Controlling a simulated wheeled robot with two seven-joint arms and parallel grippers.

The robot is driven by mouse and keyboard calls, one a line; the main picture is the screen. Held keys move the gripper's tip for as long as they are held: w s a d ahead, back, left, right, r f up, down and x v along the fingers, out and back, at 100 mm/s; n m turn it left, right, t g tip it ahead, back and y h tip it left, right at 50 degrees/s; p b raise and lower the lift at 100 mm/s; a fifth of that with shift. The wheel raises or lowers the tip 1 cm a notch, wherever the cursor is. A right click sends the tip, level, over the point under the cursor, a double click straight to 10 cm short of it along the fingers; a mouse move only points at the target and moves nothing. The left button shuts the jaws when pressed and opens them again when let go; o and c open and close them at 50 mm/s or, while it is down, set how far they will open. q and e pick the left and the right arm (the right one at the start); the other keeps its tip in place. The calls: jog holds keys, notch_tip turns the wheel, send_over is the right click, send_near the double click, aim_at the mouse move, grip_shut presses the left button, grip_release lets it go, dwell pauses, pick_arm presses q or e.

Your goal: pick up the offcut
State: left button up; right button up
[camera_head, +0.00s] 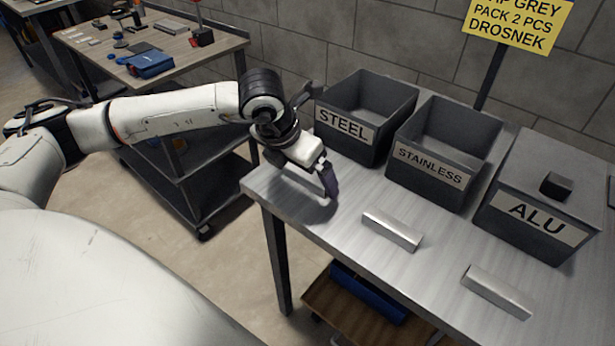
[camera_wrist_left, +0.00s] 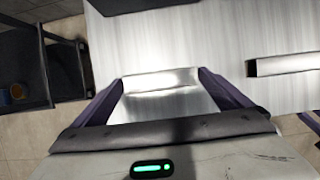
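The nearer-left bar (camera_head: 392,231) lies in front of the STEEL and STAINLESS bins, and the other bar (camera_head: 497,291) lies further right. I cannot tell which one is the offcut. My left gripper (camera_head: 328,181) points down over the table's left end, left of both bars and apart from them. One bar (camera_wrist_left: 287,65) shows right of the fingers there. My right gripper is out of view.
Bins marked STEEL (camera_head: 343,127), STAINLESS (camera_head: 430,168) and ALU (camera_head: 540,222) line the table's back. A small black block (camera_head: 556,185) sits on top of the ALU bin. A yellow sign (camera_head: 517,22) stands behind. The steel table (camera_head: 345,215) is bare around the bars.

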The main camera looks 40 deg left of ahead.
aim_at(305, 175)
pick_arm(q)
jog(key=c, duration=0.8)
notch_tip(305, 175, up, 10)
jog(key=shift+r, duration=0.1)
jog(key=shift+c, duration=0.2)
dwell(0.6)
